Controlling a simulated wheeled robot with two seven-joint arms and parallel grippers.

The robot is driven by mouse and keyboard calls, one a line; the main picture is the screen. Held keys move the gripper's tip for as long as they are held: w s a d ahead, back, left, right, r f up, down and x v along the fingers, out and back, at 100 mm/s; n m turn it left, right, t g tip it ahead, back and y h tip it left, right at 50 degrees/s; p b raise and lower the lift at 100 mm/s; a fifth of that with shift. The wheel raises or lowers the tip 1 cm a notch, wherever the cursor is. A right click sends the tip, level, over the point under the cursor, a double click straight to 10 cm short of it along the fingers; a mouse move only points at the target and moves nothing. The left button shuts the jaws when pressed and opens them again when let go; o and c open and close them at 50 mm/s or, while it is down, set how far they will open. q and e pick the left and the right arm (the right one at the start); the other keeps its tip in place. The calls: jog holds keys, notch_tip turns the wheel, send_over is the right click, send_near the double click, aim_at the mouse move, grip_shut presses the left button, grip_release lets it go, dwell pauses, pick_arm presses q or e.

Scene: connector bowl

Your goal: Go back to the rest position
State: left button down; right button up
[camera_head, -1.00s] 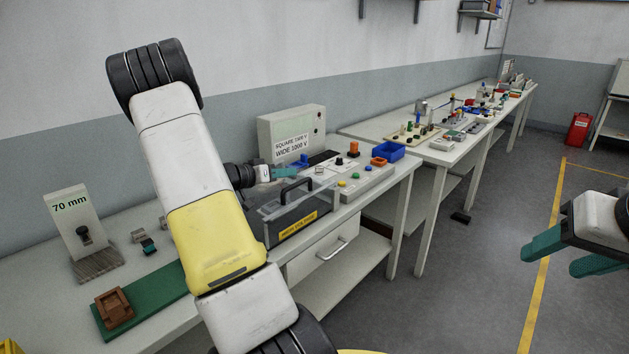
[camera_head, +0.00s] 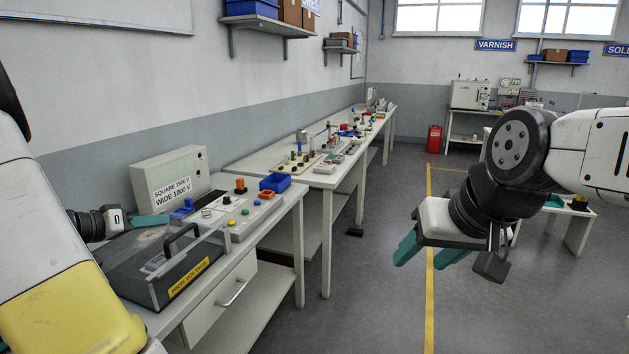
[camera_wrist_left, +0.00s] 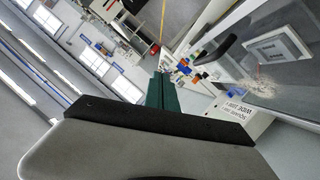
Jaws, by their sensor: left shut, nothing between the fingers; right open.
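My left gripper (camera_head: 152,221) shows at the left of the head view, its teal fingers shut and empty. It is above the back of the dark high-voltage box (camera_head: 150,262), in front of the grey sign box (camera_head: 172,178). In the left wrist view its closed teal fingers (camera_wrist_left: 162,92) point toward the bench items. My right gripper (camera_head: 432,250) hangs over the floor at the right of the head view. Its two teal fingers are apart with nothing between them.
A control panel with coloured buttons (camera_head: 240,214) and a blue bin (camera_head: 275,183) stand on the near bench. A second bench (camera_head: 290,158) runs back along the wall. A red canister (camera_head: 434,139) stands at the back. The floor around the yellow line is clear.

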pick_arm(q)
jog(key=s+d+r+m+g+h, duration=0.1)
jog(key=d+r+g, duration=0.1)
jog(key=d, duration=0.5)
jog(key=s+d+r+g, duration=0.1)
jog(key=d+g, duration=0.1)
jog(key=d, duration=0.5)
jog(key=s+d+r+g+y, duration=0.1)
jog(key=s+d+r+y, duration=0.1)
jog(key=s+d, duration=0.5)
jog(key=s+d+r+g+y, duration=0.1)
jog(key=s+d+r+y, duration=0.1)
jog(key=s+d+y, duration=0.2)
jog(key=shift+s+d, duration=1.75)
jog(key=shift+s, duration=1.5)
